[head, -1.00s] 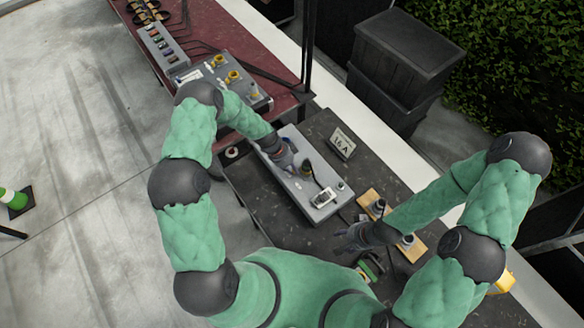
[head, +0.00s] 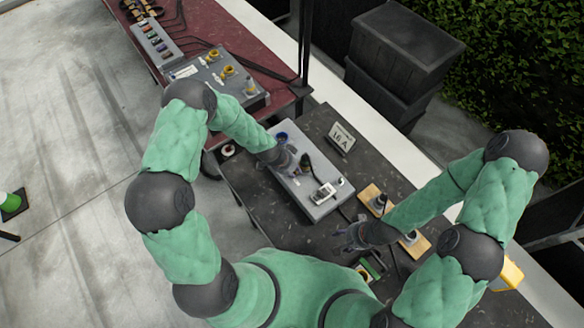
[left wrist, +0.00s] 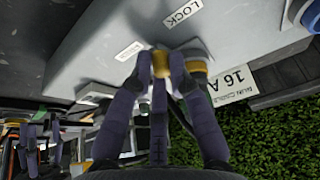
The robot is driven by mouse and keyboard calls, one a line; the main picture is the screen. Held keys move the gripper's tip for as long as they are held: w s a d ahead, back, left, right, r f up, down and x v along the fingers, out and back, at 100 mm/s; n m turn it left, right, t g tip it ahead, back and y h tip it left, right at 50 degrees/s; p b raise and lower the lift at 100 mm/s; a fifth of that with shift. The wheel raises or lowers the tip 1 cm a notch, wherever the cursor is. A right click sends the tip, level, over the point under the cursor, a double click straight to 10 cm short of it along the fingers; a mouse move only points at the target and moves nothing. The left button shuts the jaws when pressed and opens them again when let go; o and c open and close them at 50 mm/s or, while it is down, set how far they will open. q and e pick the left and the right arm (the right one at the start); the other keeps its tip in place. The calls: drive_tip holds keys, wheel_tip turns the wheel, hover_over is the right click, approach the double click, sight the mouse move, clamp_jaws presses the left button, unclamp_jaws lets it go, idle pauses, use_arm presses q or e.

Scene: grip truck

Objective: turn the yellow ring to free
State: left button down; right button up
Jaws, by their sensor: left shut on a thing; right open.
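The yellow ring (left wrist: 160,64) is between the fingertips of my left gripper (left wrist: 158,75) in the left wrist view, on a grey box (left wrist: 85,50). My left gripper is shut on it. A label reading LOCK (left wrist: 183,12) is above it, and a second small label (left wrist: 130,51), too blurred to read, is to its left. In the head view, my left gripper (head: 290,160) is at the grey box (head: 320,208) and hides the ring. My right gripper (head: 356,237) is open and empty, low over the dark table.
A 16 A sign (head: 341,138) stands behind the box. A blue socket (head: 281,137), a black plug (head: 305,162) and a white-faced device (head: 323,192) are on the box. Wooden boards (head: 372,195) lie near my right gripper. A red table (head: 225,30) holds another panel (head: 215,72).

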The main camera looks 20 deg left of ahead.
use_arm(q)
drive_tip(key=shift+w+d+r+n+t+y+p, duration=0.1)
drive_tip(key=shift+d+r+n+t+y+p, duration=0.3)
drive_tip(key=shift+n+p, duration=0.7)
drive_tip(key=shift+d+f+n+p, duration=0.1)
drive_tip(key=shift+d+n+p, duration=0.25)
drive_tip(key=shift+n+p, duration=0.3)
drive_tip(key=shift+w, duration=0.1)
drive_tip(key=c, duration=1.2)
unclamp_jaws()
drive_tip(key=shift+d+f, duration=0.1)
drive_tip(key=shift+f, duration=0.05)
drive_tip(key=shift+s, duration=0.4)
drive_tip(key=v, duration=1.1)
drive_tip(key=shift+s+r, duration=0.15)
drive_tip(key=shift+r, duration=0.25)
